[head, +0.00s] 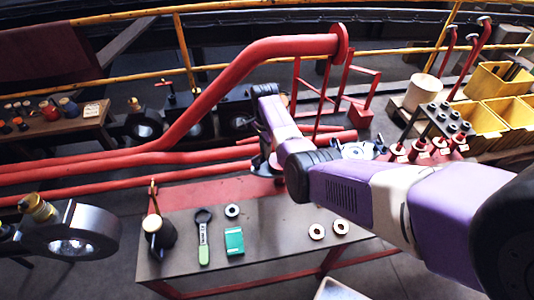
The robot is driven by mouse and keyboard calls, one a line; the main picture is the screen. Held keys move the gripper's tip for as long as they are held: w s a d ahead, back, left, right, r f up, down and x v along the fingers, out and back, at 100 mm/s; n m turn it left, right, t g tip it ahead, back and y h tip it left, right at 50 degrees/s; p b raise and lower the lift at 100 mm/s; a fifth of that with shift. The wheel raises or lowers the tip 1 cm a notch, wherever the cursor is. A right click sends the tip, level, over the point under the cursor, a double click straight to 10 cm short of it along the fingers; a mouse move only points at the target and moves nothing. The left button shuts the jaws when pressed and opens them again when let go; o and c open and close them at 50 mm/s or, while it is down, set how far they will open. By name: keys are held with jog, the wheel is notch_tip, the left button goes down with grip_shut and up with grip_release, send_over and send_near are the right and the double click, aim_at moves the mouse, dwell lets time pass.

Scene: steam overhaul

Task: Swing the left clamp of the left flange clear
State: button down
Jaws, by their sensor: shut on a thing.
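My arm reaches in from the right, and its dark wrist (264,92) is beside the dark metal fittings behind the red pipes. My gripper (243,122) is small and dark against these fittings. It is shut on what appears to be the left clamp; the fingers and the contact are too small and dark to make out. A row of dark round-bored fittings (145,127) runs along the back left, one topped with a red handle (170,87). I cannot tell which of them is the left flange, nor how far the clamp is turned.
A thick red pipe (255,50) slants across above the fittings. A grey table (265,225) in front holds a green-handled tool (204,240), a teal box (234,241) and several rings. A metal ring fitting (100,222) is at left. Yellow bins (492,118) stand at right.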

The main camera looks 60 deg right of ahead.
jog(key=n, duration=0.2)
jog(key=w+n+b, duration=0.1)
jog(key=w+n, duration=0.1)
jog(key=n, duration=0.1)
jog(key=shift+n, duration=0.3)
jog(key=shift+w+a+n+b, duration=0.2)
jog(key=shift+w+n, duration=0.15)
jog(key=shift+n, duration=0.65)
jog(key=shift+w+a+n+b, duration=0.15)
jog(key=shift+w+n, duration=0.15)
jog(key=shift+n, duration=0.7)
jog(key=shift+w+a+n+b, duration=0.1)
jog(key=shift+w+n+b, duration=0.2)
jog(key=shift+n, duration=0.7)
jog(key=shift+w, duration=0.1)
jog(key=c, duration=1.4)
grip_release()
notch_tip(320, 180, up, 8)
jog(key=shift+f+p, duration=0.1)
jog(key=shift+p, duration=0.45)
